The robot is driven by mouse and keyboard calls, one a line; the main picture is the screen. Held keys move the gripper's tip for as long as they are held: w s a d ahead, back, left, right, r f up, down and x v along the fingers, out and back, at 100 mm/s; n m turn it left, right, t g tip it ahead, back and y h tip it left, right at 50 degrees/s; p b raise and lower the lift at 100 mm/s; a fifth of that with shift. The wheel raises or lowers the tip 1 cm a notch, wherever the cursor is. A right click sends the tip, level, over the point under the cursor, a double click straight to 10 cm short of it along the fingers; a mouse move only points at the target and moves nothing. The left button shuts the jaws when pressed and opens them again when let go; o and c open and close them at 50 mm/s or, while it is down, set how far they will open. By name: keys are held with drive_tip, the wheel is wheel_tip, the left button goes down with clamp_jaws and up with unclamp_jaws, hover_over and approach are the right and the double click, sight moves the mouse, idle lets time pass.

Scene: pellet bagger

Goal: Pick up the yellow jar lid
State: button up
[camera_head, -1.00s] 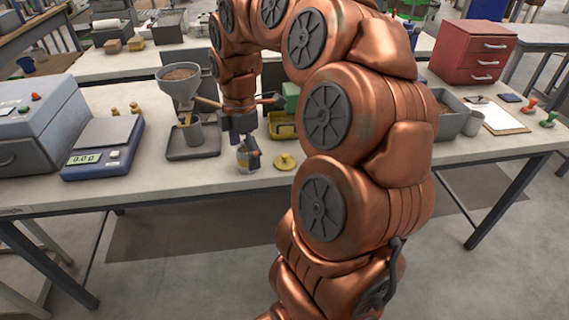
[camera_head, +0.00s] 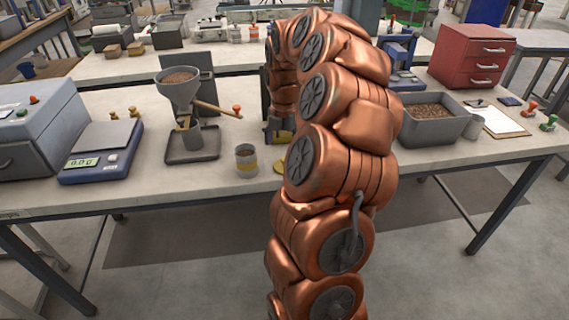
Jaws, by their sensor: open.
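The yellow jar lid (camera_head: 282,164) lies on the table near its front edge, just right of the jar (camera_head: 246,162). My arm hides most of it. My gripper (camera_head: 275,132) is dark and points down behind and above the lid, mostly covered by my arm. It is open, and I see nothing held in it. Whether its fingertips are near or touching the lid is hidden.
A hopper on a stand (camera_head: 182,115) with a red-tipped handle (camera_head: 236,109) stands to the left. A scale (camera_head: 104,150) is further left. A grey bin of pellets (camera_head: 432,128) and a red drawer cabinet (camera_head: 470,55) are right. The table front left of the jar is clear.

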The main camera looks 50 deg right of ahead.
sight(284, 159)
drive_tip(key=shift+s+f+p, duration=0.1)
drive_tip(key=shift+f+p, duration=0.45)
drive_tip(key=shift+f, duration=1.85)
drive_tip(key=shift+c, duration=0.3)
drive_tip(key=shift+a, duration=0.1)
drive_tip(key=c, duration=1.3)
